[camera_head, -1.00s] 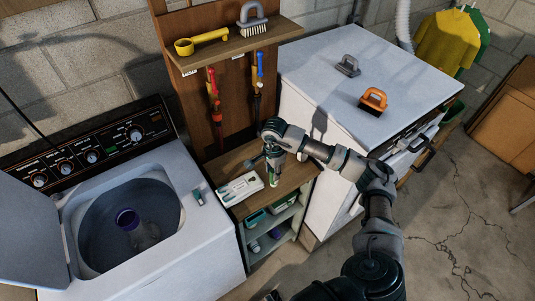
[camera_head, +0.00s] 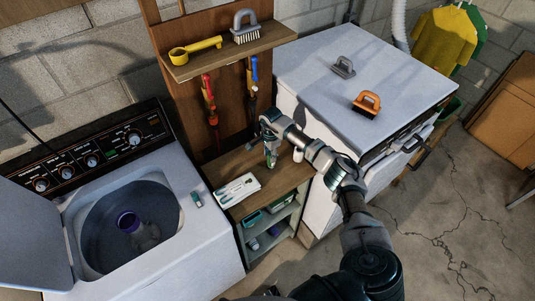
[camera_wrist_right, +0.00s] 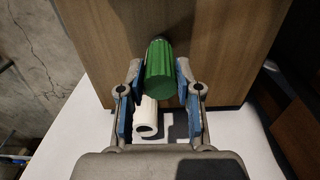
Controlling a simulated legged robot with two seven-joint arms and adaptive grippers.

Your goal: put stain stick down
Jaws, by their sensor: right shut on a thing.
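The stain stick, a green ribbed cylinder (camera_wrist_right: 160,66), is between the blue-padded fingers of my right gripper (camera_wrist_right: 158,85), which is shut on it. In the head view the right gripper (camera_head: 269,145) is over the wooden top of the small cabinet (camera_head: 287,178), and the green stick (camera_head: 270,161) points down from it, roughly upright. I cannot tell whether its lower end touches the wood. My left gripper is not in view.
A white box (camera_head: 237,190) lies on the cabinet top left of the stick. A white roll (camera_wrist_right: 146,117) is close by. The open washer (camera_head: 205,230) stands left, the white dryer (camera_head: 330,100) right.

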